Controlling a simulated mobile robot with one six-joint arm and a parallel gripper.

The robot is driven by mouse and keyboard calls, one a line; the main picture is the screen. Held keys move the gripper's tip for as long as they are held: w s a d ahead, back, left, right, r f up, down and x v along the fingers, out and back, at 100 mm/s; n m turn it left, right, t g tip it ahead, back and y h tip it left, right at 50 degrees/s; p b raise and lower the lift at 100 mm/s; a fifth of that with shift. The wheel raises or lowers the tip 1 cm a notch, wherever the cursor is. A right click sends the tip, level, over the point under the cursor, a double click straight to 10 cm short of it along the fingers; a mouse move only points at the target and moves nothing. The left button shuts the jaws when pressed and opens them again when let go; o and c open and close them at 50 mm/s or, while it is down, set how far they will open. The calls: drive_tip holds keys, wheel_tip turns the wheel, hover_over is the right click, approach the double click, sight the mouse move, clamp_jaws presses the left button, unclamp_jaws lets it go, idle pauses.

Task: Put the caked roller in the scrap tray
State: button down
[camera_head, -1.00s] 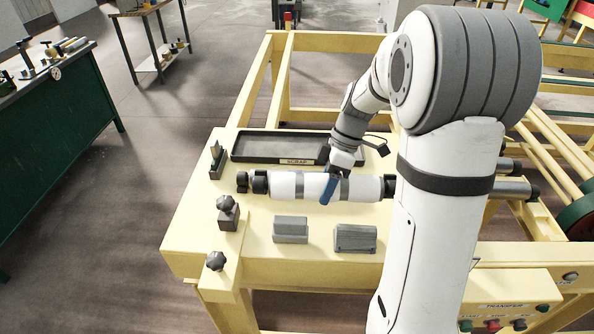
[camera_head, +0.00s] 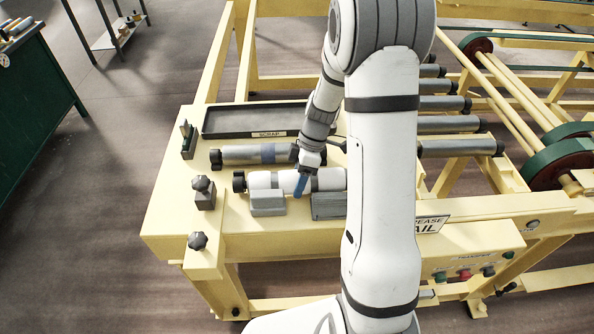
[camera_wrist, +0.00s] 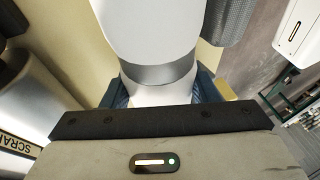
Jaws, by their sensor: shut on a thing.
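The caked roller (camera_head: 262,181) is white with grey bands and a dark left end; my arm hides its right end. My gripper (camera_head: 301,184) is shut around it, with blue fingers on either side. In the wrist view the white roller (camera_wrist: 150,30) runs up from between the fingers. It lies level across the table, just behind two grey blocks; I cannot tell whether it touches anything. The scrap tray (camera_head: 222,132), dark and shallow with a SCRAP label, is at the back of the yellow table. I see nothing in it.
A bare grey roller (camera_head: 240,155) with a blue band lies between the tray and the white roller. Two grey blocks (camera_head: 267,203) (camera_head: 328,207) stand at the front. Conveyor rollers (camera_head: 455,147) are at right.

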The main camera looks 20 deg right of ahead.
drive_tip(key=shift+f, duration=0.1)
drive_tip(key=c, duration=0.9)
unclamp_jaws()
drive_tip(key=shift+c, duration=0.2)
drive_tip(key=o, duration=0.4)
